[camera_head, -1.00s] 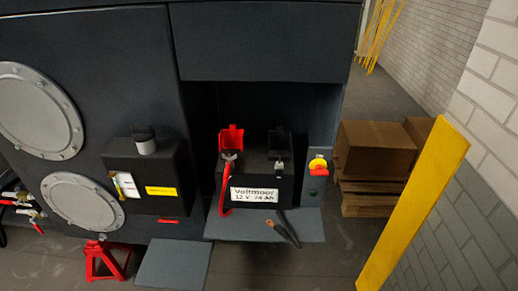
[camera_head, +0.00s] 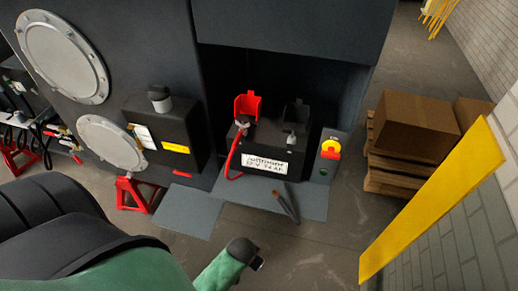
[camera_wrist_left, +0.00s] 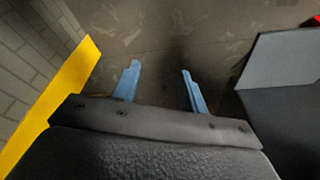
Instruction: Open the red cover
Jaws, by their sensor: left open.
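The red cover (camera_head: 247,104) stands upright at the left terminal of the black battery (camera_head: 264,162) in the head view. A grey terminal clamp shows in front of it, with a red cable (camera_head: 233,158) running down. My left gripper (camera_wrist_left: 160,79) is open and empty in the left wrist view, its two blue fingers over bare floor. The red cover cannot be made out in that view. In the head view, my green and black left arm comes in at the lower left, well below the battery. My right gripper is not in view.
A black cover (camera_head: 295,113) stands at the right terminal. A loose dark cable (camera_head: 287,207) hangs over the grey battery shelf (camera_head: 312,203). A switch box with a red and yellow knob (camera_head: 330,149) is right of the battery. A yellow post (camera_head: 430,200) stands at right.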

